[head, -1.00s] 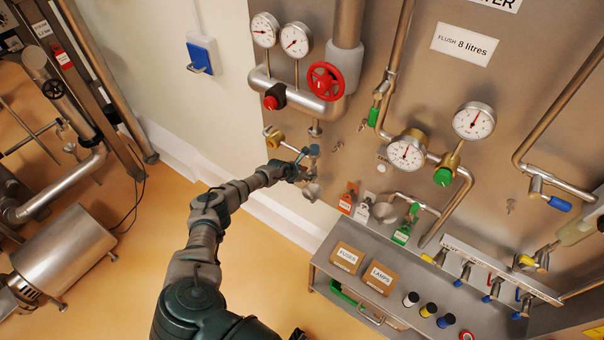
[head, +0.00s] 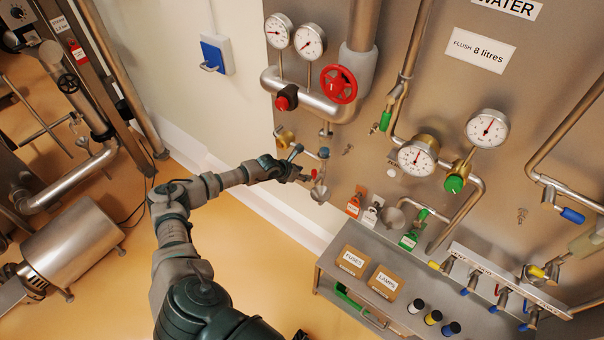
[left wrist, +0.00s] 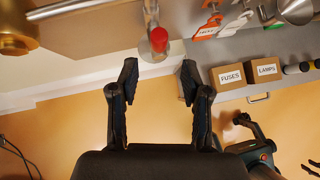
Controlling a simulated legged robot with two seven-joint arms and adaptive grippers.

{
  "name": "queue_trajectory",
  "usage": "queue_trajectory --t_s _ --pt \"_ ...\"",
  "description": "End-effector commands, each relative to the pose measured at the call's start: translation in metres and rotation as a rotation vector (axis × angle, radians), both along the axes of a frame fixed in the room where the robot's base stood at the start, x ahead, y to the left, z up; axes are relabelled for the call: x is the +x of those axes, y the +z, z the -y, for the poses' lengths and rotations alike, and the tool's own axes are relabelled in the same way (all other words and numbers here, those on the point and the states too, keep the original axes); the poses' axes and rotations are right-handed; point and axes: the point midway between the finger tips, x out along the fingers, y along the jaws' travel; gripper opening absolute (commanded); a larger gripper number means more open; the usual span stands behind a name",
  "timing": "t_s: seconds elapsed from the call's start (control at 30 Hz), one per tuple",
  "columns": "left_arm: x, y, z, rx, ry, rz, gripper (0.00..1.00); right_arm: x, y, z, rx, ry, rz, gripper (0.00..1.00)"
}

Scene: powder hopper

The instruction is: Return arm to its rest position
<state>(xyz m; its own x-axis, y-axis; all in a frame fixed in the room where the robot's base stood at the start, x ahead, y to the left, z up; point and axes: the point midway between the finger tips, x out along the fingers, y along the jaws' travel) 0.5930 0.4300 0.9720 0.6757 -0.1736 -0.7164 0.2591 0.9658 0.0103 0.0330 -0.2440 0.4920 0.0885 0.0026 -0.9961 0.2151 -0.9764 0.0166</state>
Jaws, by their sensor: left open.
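My left arm comes in from the bottom of the head view, with its elbow bent out to the left. A red-tipped metal fitting (left wrist: 158,40) shows just beyond the fingertips, with a visible gap.
Gauges, pipes and a red handwheel (head: 338,84) crowd the panel. A shelf with boxes marked FUSES (head: 352,260) and LAMPS (head: 384,281) juts out at lower right. A steel cylinder (head: 70,250) lies left. Open floor is between.

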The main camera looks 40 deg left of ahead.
Motion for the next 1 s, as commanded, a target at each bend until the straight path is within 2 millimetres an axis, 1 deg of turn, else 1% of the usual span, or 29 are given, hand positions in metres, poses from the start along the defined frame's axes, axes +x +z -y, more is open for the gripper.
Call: queue_trajectory --t_s 0.27,0.33,0.37,0.47,0.5,0.57,0.6,0.67,0.7,0.77,0.8,0.87,0.9,0.97,1.0 --pt "0.0 -0.001 -0.001 -0.001 0.001 0.0 0.47 0.0 0.0 -0.002 0.0 -0.003 -0.001 0.4" --pt "0.0 -0.005 0.003 -0.024 0.007 -0.004 0.47 0.0 0.0 -0.002 0.001 -0.003 -0.001 0.4" --pt "0.0 -0.01 0.008 -0.048 0.014 -0.009 0.47 0.0 -0.001 -0.002 0.001 -0.003 -0.001 0.4" --pt "0.0 -0.041 0.037 -0.225 0.079 -0.035 0.47 0.0 -0.005 -0.002 0.001 -0.004 0.0 0.4" --pt "-0.001 -0.062 0.055 -0.346 0.135 -0.054 0.47 0.0 -0.007 -0.002 0.001 -0.004 -0.001 0.4" --pt "-0.006 -0.099 0.08 -0.56 0.262 -0.088 0.47 0.0 -0.011 -0.002 0.001 -0.004 -0.001 0.4" --pt "-0.012 -0.128 0.093 -0.713 0.378 -0.113 0.47 -0.001 -0.014 -0.002 0.001 -0.004 -0.002 0.4" --pt "-0.029 -0.175 0.104 -0.935 0.589 -0.151 0.47 -0.001 -0.018 -0.002 0.001 -0.004 -0.002 0.4" --pt "-0.043 -0.205 0.106 -1.054 0.734 -0.172 0.47 -0.001 -0.02 -0.002 0.001 -0.004 -0.002 0.4" --pt "-0.069 -0.246 0.105 -1.19 0.938 -0.198 0.47 -0.002 -0.023 -0.002 0.001 -0.004 -0.002 0.4" --pt "-0.089 -0.273 0.104 -1.258 1.067 -0.214 0.47 -0.001 -0.024 -0.002 0.002 -0.003 -0.002 0.4" --pt "-0.122 -0.311 0.104 -1.339 1.252 -0.236 0.47 -0.001 -0.026 -0.002 0.002 -0.003 -0.002 0.4" --pt "-0.146 -0.334 0.104 -1.381 1.373 -0.248 0.47 -0.001 -0.027 -0.002 0.002 -0.003 -0.002 0.4" --pt "-0.184 -0.368 0.104 -1.427 1.549 -0.265 0.47 -0.002 -0.029 -0.002 0.002 -0.003 -0.002 0.4" --pt "-0.211 -0.388 0.106 -1.448 1.664 -0.273 0.47 -0.002 -0.03 -0.002 0.002 -0.003 -0.002 0.4"
